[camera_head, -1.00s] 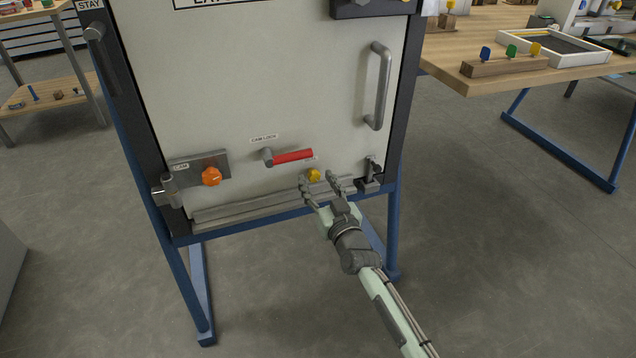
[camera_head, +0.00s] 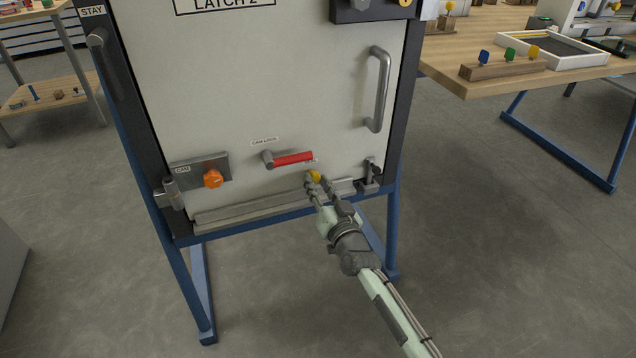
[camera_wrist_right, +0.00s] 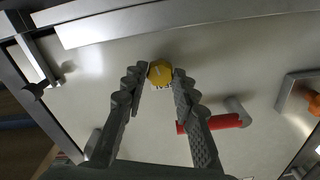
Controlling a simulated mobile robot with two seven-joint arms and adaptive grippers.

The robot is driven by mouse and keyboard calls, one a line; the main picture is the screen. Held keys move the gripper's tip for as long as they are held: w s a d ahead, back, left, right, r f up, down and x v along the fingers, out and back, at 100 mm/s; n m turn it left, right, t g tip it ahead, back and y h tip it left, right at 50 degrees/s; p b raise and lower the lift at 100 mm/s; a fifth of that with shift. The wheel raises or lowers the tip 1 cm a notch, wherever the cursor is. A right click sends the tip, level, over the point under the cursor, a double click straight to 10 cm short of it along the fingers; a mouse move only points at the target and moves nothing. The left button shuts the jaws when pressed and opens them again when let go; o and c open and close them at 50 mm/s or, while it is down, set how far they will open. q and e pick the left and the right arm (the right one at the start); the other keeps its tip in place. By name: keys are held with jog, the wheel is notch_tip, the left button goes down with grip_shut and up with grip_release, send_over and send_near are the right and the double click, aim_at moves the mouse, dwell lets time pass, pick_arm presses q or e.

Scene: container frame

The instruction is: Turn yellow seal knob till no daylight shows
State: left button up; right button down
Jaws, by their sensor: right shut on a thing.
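The yellow seal knob (camera_head: 313,176) sits low on the pale door (camera_head: 260,90), below the red cam lock handle (camera_head: 293,158). My right gripper (camera_head: 319,181) reaches up to it from below right. In the right wrist view the yellow knob (camera_wrist_right: 160,73) lies between the two fingertips, and my right gripper (camera_wrist_right: 159,75) is shut on it. A small label beside the knob is partly hidden by the fingers. The long grey seal strip (camera_head: 255,210) runs along the door's bottom edge; I cannot tell whether daylight shows under it. My left gripper is not in view.
An orange cam knob (camera_head: 213,179) on a grey plate is at the door's lower left. A small dark latch (camera_head: 372,172) is close to the right of my gripper. A vertical grey handle (camera_head: 378,90) is above. A wooden table (camera_head: 455,78) stands at the right.

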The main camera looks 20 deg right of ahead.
jog(key=c, duration=1.2)
grip_release()
jog(key=s, duration=1.2)
jog(key=shift+d, duration=0.2)
